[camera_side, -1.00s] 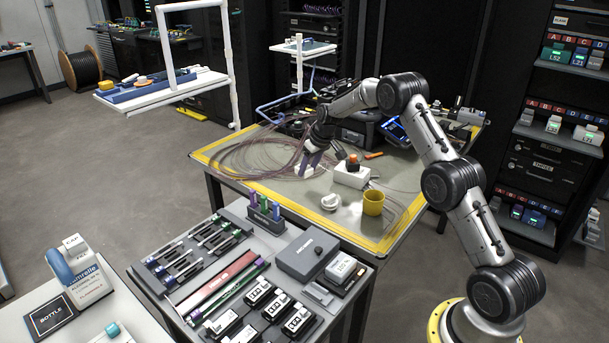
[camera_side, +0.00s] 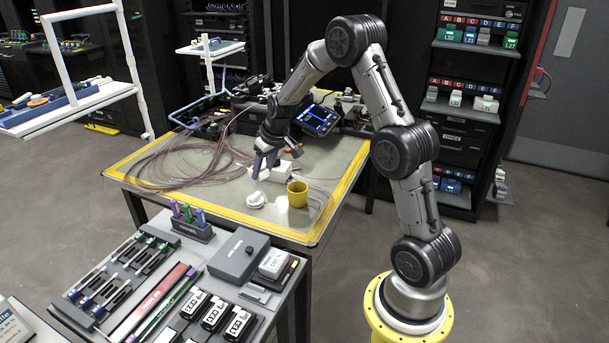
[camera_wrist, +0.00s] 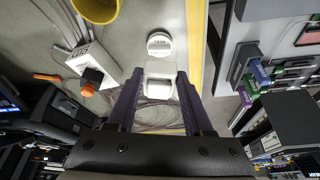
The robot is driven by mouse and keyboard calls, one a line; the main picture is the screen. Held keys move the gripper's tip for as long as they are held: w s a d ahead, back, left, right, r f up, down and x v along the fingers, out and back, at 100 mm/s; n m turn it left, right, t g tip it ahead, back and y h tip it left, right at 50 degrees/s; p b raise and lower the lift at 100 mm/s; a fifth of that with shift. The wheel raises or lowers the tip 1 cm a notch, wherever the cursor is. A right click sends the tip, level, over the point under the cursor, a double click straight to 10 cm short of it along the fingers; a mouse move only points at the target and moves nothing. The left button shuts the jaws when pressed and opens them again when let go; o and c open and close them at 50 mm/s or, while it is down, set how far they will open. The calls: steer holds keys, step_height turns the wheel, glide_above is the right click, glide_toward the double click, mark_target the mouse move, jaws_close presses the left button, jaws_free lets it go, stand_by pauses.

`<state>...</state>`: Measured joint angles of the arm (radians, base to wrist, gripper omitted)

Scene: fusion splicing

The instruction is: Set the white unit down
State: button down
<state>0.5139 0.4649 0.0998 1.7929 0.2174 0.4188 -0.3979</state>
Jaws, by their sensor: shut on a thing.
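The white unit is a small rounded block held between my gripper's purple fingers. In the wrist view the white unit (camera_wrist: 160,81) sits between the fingertips of my gripper (camera_wrist: 158,88). In the side view my gripper (camera_side: 264,163) points down over the glass-topped table (camera_side: 222,206), and the fingers and arm hide most of the unit. I cannot tell whether the unit touches the table. A white round piece (camera_side: 256,200) lies just in front of it; it also shows beyond the unit in the wrist view (camera_wrist: 160,43).
A white box (camera_side: 284,175) with an orange-topped black part stands close beside my gripper. A yellow cup (camera_side: 297,195) stands to its right. Coiled fibres (camera_side: 180,158) cover the table's left. A screen device (camera_side: 317,120) stands behind. Bare table lies near the front edge.

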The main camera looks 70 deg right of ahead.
steer(key=s+d+r+m+g+h, duration=0.1)
steer(key=s+d+m, duration=0.3)
steer(key=s, duration=0.5)
steer(key=s+d+m+h, duration=0.1)
steer(key=s+d, duration=0.5)
steer(key=s, duration=0.4)
steer(key=shift+m, duration=0.3)
steer(key=w+d+f, duration=0.2)
steer(key=d+f, duration=0.1)
steer(key=d, duration=0.1)
steer(key=w+d+f, duration=0.6)
steer(key=d, duration=0.1)
steer(key=shift+w+d, duration=0.15)
steer(key=shift+d, duration=0.2)
steer(key=shift+w+d+f, duration=0.1)
steer(key=shift+d+f, duration=0.05)
steer(key=shift+f, duration=1.6)
steer(key=shift+f, duration=0.2)
steer(key=shift+c, duration=1.5)
jaws_free()
steer(key=shift+r, duration=0.1)
